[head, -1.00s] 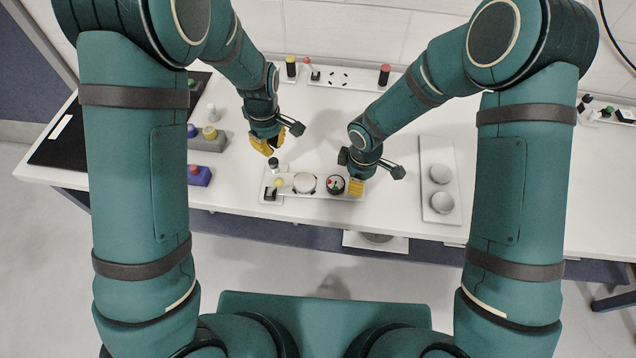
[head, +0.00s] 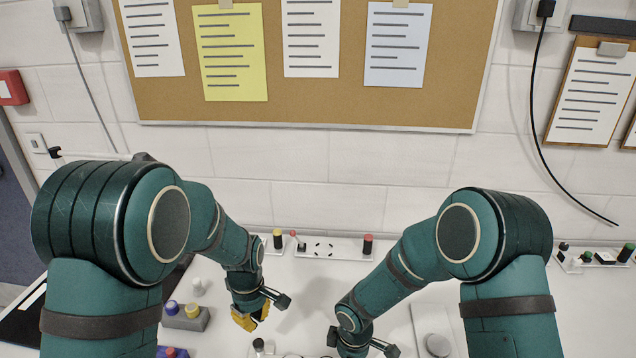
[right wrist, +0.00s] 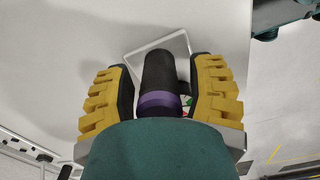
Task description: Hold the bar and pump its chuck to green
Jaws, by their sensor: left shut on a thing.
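My left gripper (head: 250,318), with yellow fingers, is shut over the table in the head view. The thing between its fingers is too hidden to make out. A dark-topped knob (head: 258,345) of the fixture stands just below it, at the bottom edge. The rest of the fixture, with the bar and chuck, is mostly cut off there. In the right wrist view my right gripper (right wrist: 160,92) has its yellow fingers either side of a black cylinder with a purple band (right wrist: 158,72). Narrow gaps show beside the cylinder. I cannot tell which part it is.
A grey box with blue and yellow buttons (head: 185,318) stands left of my left gripper. A white strip with sockets and knobs (head: 335,248) lies along the wall. A white tray with round grey parts (head: 432,325) lies right.

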